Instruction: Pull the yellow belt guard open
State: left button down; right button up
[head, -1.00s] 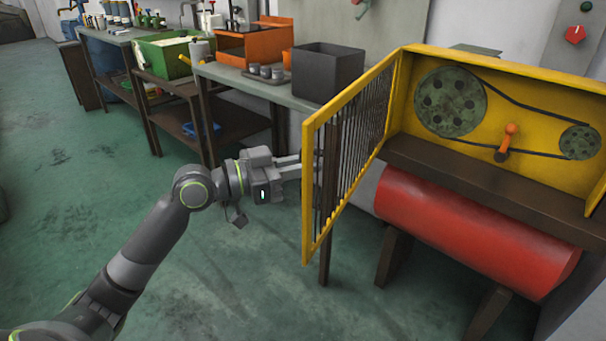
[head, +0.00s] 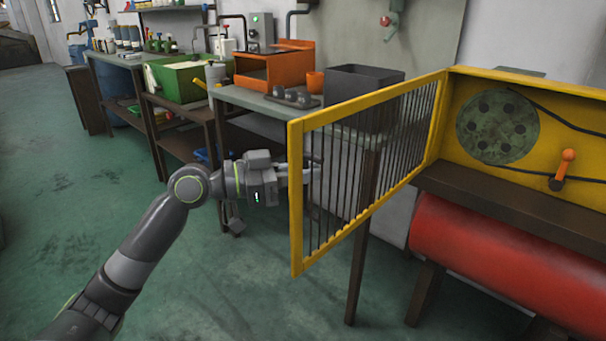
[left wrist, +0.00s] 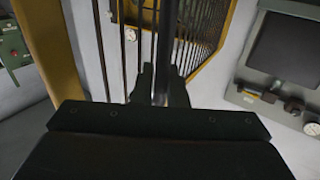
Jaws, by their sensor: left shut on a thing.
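The yellow belt guard (head: 294,205), a hinged frame with dark upright bars, stands swung out from the yellow housing (head: 450,140) in the head view. The green pulley (head: 497,127) and the black belt behind it are exposed. My left gripper (head: 308,174) is at the guard's free edge, on its left side. Its fingertips are partly hidden by the frame and bars. In the left wrist view the gripper (left wrist: 163,88) is shut around a dark upright bar (left wrist: 167,45) of the guard. My right gripper is out of view.
A workbench (head: 240,98) with a dark grey bin (head: 362,95) and an orange box (head: 270,68) stands behind the guard. A red cylinder (head: 500,260) lies below the housing. Green floor (head: 60,230) is open at the left.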

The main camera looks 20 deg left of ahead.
pick_arm(q)
jog(key=c, duration=1.6)
grip_release()
jog(key=shift+d, duration=0.1)
jog(key=shift+o, duration=0.2)
